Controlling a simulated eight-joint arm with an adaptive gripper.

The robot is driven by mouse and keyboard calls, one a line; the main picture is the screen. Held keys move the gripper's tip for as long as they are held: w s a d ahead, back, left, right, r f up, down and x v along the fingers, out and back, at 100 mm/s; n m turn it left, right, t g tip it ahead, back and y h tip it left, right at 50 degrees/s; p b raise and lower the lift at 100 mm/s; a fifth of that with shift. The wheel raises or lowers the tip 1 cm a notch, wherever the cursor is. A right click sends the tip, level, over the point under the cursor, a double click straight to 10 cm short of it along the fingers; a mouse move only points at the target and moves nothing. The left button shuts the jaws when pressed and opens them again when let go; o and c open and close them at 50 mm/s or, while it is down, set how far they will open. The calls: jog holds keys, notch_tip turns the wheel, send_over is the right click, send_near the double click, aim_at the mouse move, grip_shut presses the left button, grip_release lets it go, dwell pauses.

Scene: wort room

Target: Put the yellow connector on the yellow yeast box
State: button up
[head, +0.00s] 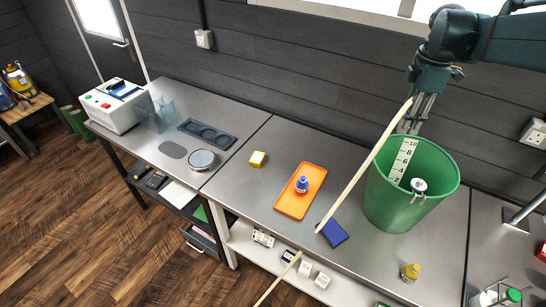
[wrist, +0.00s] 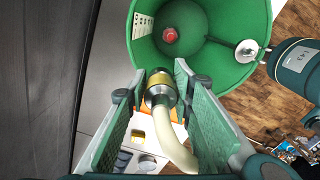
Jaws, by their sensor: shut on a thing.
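My gripper (head: 412,124) is above the back rim of the green bucket in the head view. In the wrist view my gripper (wrist: 160,70) is shut on the yellow connector (wrist: 159,88), a metal fitting with a yellow band. A cream hose (wrist: 175,140) runs from it; the hose (head: 362,168) also slopes down to the lower left in the head view. The connector itself is hard to make out there. The small yellow box (head: 257,158), likely the yeast box, sits on the bench left of the orange tray, well away from my gripper.
The green bucket (head: 380,205) stands just below my gripper. The orange tray (head: 285,205) holds a blue-capped bottle (head: 302,185). Bare bench surrounds the yellow box.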

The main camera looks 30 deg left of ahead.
jog(key=w+a+n, duration=0.1)
jog(key=a+n, duration=0.2)
jog(key=a, duration=1.1)
jog(key=n+p, duration=0.2)
jog(key=n, duration=0.5)
send_over(258, 157)
notch_tip(258, 157, down, 21)
jog(key=shift+r, duration=0.2)
jog(key=shift+w+a, duration=0.1)
jog(key=shift+f+p, duration=0.3)
jog(key=shift+f, duration=2.8)
jog(key=shift+f, duration=0.1)
jog(key=shift+f, duration=1.75)
